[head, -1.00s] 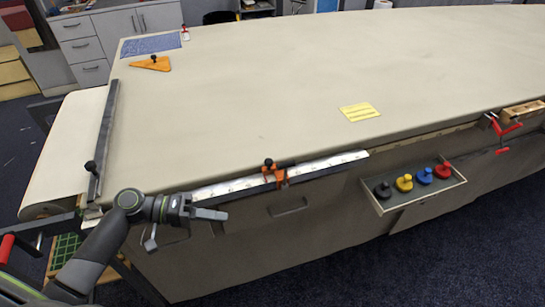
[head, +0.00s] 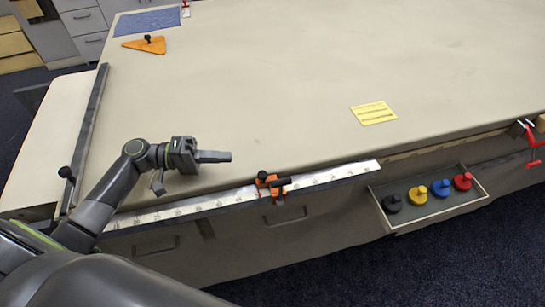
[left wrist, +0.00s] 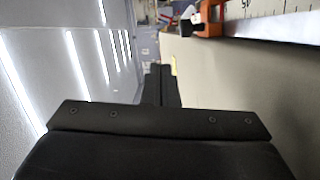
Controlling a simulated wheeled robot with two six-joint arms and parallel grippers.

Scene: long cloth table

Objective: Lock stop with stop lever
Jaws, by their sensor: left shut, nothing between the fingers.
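The orange stop (head: 264,190) sits on the metal ruler rail along the table's front edge. In the left wrist view, the shut fingers (left wrist: 160,85) point ahead, and the orange stop (left wrist: 209,18) shows at the top, right of the fingertips. Whether the stop is locked cannot be told. My right gripper is not in view.
The ruler rail (head: 330,175) runs along the front edge. An open tray (head: 452,208) with several coloured knobbed weights hangs at the right. A yellow card (head: 374,113), an orange triangle (head: 146,45) and a dark fence bar (head: 88,130) are on the table (head: 260,80). Its middle is clear.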

